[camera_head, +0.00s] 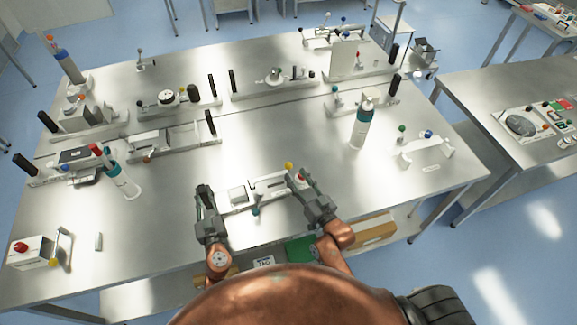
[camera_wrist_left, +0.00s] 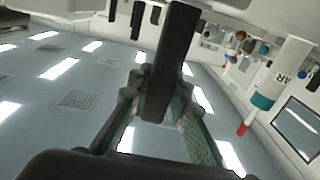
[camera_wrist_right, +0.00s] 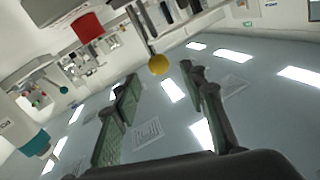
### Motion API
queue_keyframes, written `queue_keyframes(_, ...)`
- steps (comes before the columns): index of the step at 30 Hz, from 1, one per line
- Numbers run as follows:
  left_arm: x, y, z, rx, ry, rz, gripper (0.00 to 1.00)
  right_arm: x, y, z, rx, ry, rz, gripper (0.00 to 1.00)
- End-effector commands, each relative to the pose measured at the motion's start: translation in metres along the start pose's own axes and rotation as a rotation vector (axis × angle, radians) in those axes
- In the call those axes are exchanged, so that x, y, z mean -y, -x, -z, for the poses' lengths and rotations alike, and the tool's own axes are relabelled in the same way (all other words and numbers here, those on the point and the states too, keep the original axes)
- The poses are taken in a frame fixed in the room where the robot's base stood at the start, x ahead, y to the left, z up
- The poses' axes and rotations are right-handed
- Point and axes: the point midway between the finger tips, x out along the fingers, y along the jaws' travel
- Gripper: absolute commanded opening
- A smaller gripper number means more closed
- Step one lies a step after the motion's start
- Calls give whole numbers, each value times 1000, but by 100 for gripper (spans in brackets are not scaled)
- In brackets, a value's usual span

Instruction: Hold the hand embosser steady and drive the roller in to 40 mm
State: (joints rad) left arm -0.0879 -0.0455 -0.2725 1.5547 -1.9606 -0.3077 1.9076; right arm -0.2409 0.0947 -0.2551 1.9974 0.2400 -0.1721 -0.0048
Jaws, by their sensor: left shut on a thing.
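The hand embosser (camera_head: 238,196) is a low pale device near the table's front edge, between my two grippers. My left gripper (camera_head: 205,191) is shut on the dark upright handle at its left end; this black handle (camera_wrist_left: 172,62) stands between the fingers in the left wrist view. A yellow ball knob (camera_head: 288,165) on a thin rod is at its right end, and a teal knob (camera_head: 255,212) is at its front. My right gripper (camera_head: 299,177) is open beside the yellow knob; in the right wrist view the yellow knob (camera_wrist_right: 158,64) is beyond the parted, empty fingers. I cannot clearly make out the roller.
A white box with a red button (camera_head: 32,252) is at front left. Several similar devices line the back. Bare table lies between.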

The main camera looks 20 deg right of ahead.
Motion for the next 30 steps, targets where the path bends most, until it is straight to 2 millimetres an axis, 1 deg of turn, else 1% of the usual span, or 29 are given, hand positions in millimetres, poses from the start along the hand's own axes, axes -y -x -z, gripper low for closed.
queue_keyframes(1,0,3,-13,21,-3,-4,0,0,-12,0,-2,0,0,39)
queue_keyframes(6,0,3,-13,21,-3,-4,0,0,-41,0,0,0,0,39)
queue_keyframes(9,0,3,-13,21,-3,-4,0,-1,-53,-1,0,0,-1,39)
queue_keyframes(12,0,3,-13,21,-3,-4,0,0,-60,-1,0,1,0,39)
queue_keyframes(16,0,3,-13,21,-3,-4,0,-1,-64,-2,1,1,-1,39)
queue_keyframes(23,0,3,-13,21,-3,-4,0,-1,-64,-2,1,1,-1,39)
queue_keyframes(30,0,3,-13,21,-3,-3,0,-1,-64,-1,1,1,-1,22)
